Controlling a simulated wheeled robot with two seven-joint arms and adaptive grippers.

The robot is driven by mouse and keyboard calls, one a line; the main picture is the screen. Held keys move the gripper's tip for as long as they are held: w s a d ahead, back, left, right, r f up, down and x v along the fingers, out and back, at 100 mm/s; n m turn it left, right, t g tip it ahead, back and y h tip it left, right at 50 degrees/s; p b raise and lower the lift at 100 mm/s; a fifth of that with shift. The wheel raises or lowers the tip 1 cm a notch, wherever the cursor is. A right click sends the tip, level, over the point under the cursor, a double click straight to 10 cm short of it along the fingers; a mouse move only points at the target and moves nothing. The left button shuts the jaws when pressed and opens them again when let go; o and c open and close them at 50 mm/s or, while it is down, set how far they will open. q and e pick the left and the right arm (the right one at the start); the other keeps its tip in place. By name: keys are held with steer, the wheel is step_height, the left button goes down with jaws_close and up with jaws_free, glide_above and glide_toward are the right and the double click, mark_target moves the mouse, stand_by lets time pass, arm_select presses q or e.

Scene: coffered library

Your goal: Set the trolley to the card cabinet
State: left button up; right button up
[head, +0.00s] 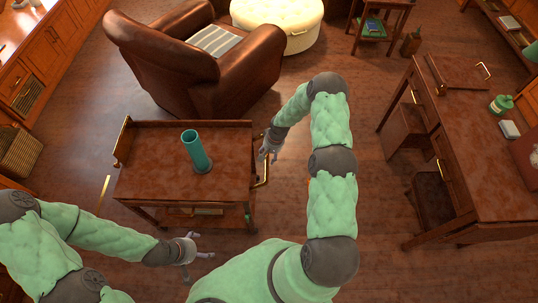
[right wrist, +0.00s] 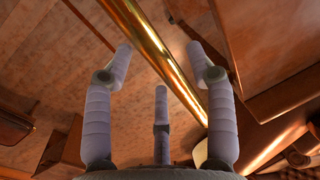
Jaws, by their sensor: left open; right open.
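The trolley (head: 160,180) is a dark reddish wooden cart with a lower shelf and a brass handle (head: 263,172) on its right end. A teal cylinder (head: 195,150) stands upright on its top. My right gripper (head: 268,150) is open beside the handle's far part. In the right wrist view its fingers (right wrist: 160,65) are spread around a shiny brass bar (right wrist: 165,50); contact cannot be told. My left gripper (head: 200,248) is open and empty in front of the trolley's near edge. A wooden cabinet with drawers (head: 45,65) stands at the upper left; I cannot tell whether it is the card cabinet.
A brown leather armchair (head: 185,60) stands close behind the trolley. A cream tufted ottoman (head: 285,22) is farther back. A wooden desk (head: 470,150) stands at the right. Floor right of my right arm is clear.

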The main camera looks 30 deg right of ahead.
jaws_close()
arm_select(q)
steer(key=shift+f, duration=0.1)
arm_select(e)
steer(key=shift+a, duration=0.1)
